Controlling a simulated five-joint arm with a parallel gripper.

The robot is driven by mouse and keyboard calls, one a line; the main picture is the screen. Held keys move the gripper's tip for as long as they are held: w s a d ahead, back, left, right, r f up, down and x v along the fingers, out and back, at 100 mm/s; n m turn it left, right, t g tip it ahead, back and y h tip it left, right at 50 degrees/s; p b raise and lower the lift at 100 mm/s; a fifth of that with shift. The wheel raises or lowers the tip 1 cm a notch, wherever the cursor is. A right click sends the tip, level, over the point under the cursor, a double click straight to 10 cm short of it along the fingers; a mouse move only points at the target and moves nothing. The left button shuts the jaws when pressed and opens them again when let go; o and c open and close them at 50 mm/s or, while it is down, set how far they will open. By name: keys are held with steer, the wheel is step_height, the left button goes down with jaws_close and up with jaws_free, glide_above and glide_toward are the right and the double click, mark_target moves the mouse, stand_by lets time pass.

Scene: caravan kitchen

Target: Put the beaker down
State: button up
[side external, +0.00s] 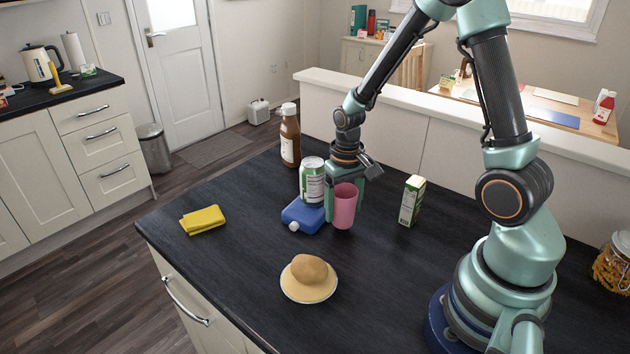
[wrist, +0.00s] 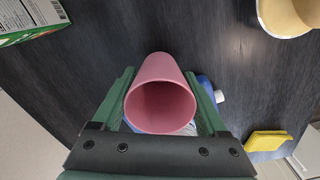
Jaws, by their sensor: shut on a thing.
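The pink beaker (side external: 344,208) is upright between the fingers of my gripper (side external: 343,196), low over the dark worktop (side external: 235,265). I cannot tell whether its base touches the worktop. In the wrist view the beaker (wrist: 160,72) has its open mouth towards the camera. The green fingers of my gripper (wrist: 160,85) lie along its two sides, shut on it.
A blue bottle (side external: 300,217) lies close left of the beaker, with a can (side external: 312,180) at it. A brown bottle (side external: 290,138), carton (side external: 411,200), plate (side external: 289,292) with a potato (side external: 309,269) and yellow cloth (side external: 203,219) surround clear worktop.

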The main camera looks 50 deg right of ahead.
steer(key=shift+f, duration=0.75)
steer(key=shift+f, duration=0.1)
steer(key=o, duration=1.2)
steer(key=shift+o, duration=0.2)
step_height(320, 180, up, 12)
steer(key=s+a+r+n+t, duration=0.2)
steer(key=a+r, duration=0.2)
steer(key=r, duration=0.1)
steer(key=s+a+r+n+t, duration=0.2)
steer(key=s+a+r+t, duration=0.1)
steer(key=r, duration=0.3)
steer(key=shift+s+a+t, duration=0.25)
steer(key=shift+a+t, duration=0.05)
steer(key=shift+a, duration=0.25)
